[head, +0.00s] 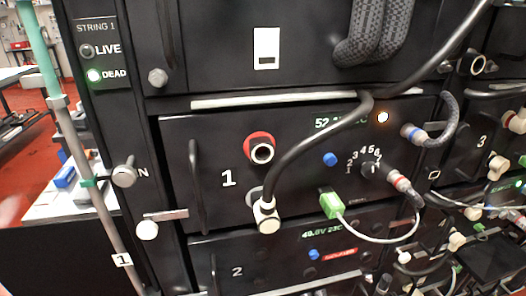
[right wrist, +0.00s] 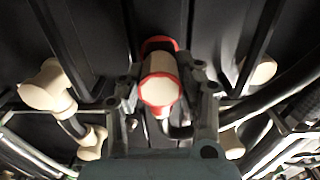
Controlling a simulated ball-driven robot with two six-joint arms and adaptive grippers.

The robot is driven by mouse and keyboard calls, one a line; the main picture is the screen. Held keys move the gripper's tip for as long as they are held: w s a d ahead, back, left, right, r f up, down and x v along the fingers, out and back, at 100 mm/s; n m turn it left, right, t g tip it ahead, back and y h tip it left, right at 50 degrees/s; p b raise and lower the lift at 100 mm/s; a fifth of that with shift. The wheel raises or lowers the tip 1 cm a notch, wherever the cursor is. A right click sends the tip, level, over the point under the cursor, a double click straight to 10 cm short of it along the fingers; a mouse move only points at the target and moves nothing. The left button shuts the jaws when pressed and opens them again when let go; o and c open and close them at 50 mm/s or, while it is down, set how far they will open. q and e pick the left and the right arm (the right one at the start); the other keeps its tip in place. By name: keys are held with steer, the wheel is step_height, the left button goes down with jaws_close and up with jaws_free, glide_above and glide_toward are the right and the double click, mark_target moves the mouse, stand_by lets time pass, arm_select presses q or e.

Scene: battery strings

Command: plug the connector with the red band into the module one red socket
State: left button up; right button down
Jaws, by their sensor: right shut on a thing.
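The module one red socket (head: 261,149) is a red ring around a pale-rimmed dark hole on the panel marked 1; it looks empty in the head view. In the right wrist view, my right gripper (right wrist: 162,90) is shut on a white connector with a red band (right wrist: 160,82). Another red, dark-centred ring (right wrist: 160,42) shows just behind the connector; I cannot tell whether they touch. Neither gripper shows in the head view, and my left gripper is not in view.
A white elbow connector (head: 267,216) with a thick black cable sits below the red socket; its cable arcs up across the panel. A green plug (head: 331,205) and a selector knob (head: 371,170) lie to the right. White connectors (right wrist: 48,88) and cables flank my gripper.

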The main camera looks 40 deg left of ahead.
steer(key=shift+d+f, duration=0.1)
steer(key=shift+d, duration=0.05)
steer(key=shift+v, duration=0.8)
steer(key=shift+s+d, duration=0.35)
steer(key=shift+d, duration=0.1)
steer(key=shift+s+d, duration=0.25)
steer(key=shift+d, duration=0.1)
steer(key=shift+b+v, duration=0.35)
steer(key=shift+v, duration=2.05)
